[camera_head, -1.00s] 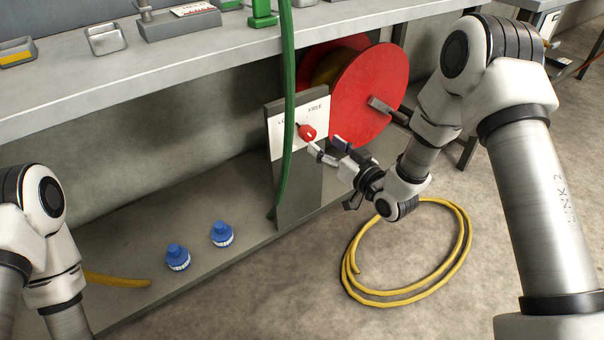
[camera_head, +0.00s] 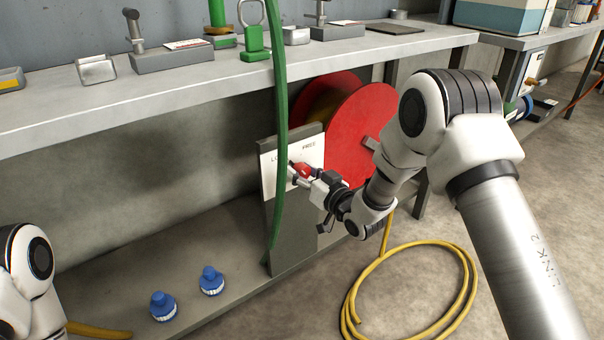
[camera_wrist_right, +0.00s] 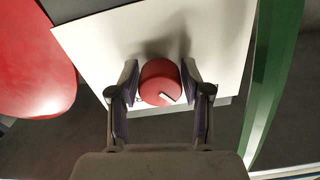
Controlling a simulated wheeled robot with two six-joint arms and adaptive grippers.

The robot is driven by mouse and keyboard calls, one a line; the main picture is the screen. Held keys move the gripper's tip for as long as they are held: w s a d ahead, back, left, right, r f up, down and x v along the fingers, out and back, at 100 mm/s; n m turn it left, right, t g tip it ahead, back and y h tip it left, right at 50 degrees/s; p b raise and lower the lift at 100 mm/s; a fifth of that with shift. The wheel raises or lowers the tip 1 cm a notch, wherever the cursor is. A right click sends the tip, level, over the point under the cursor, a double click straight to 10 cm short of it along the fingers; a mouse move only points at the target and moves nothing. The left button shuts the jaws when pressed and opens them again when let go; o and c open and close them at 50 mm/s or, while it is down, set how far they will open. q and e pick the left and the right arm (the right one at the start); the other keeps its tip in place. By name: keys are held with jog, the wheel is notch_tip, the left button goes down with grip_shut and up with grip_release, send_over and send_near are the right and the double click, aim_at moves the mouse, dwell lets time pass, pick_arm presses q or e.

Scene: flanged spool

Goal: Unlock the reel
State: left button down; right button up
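The reel (camera_head: 352,130) with red flanges is under the bench, and one flange (camera_wrist_right: 38,55) shows at left in the right wrist view. A white-faced panel (camera_head: 268,172) with "FREE" lettering at its right and partly hidden lettering at its left stands before it. A red knob (camera_head: 302,168) on the panel is partly covered by my right gripper (camera_head: 305,179). In the right wrist view the knob (camera_wrist_right: 162,82) sits between my right fingertips (camera_wrist_right: 161,76), which lie close against both sides. A white mark is on the knob's lower right. My left gripper is out of view.
A green vertical post (camera_head: 279,120) stands just left of the knob and also along the right of the wrist view (camera_wrist_right: 275,75). A yellow hose (camera_head: 352,300) coils on the floor. Two blue-topped fittings (camera_head: 211,281) sit on the lower shelf. The bench top (camera_head: 200,92) overhangs the panel.

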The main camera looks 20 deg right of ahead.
jog(key=c, duration=0.5)
jog(key=shift+r+m+p, duration=0.15)
jog(key=shift+m+p, duration=0.45)
jog(key=shift+p, duration=0.3)
jog(key=m+p, duration=0.7)
jog(key=m, duration=0.1)
jog(key=shift+m+p, duration=0.3)
jog(key=shift+p, duration=0.1)
jog(key=shift+m+p, duration=1.15)
jog(key=shift+m, duration=0.95)
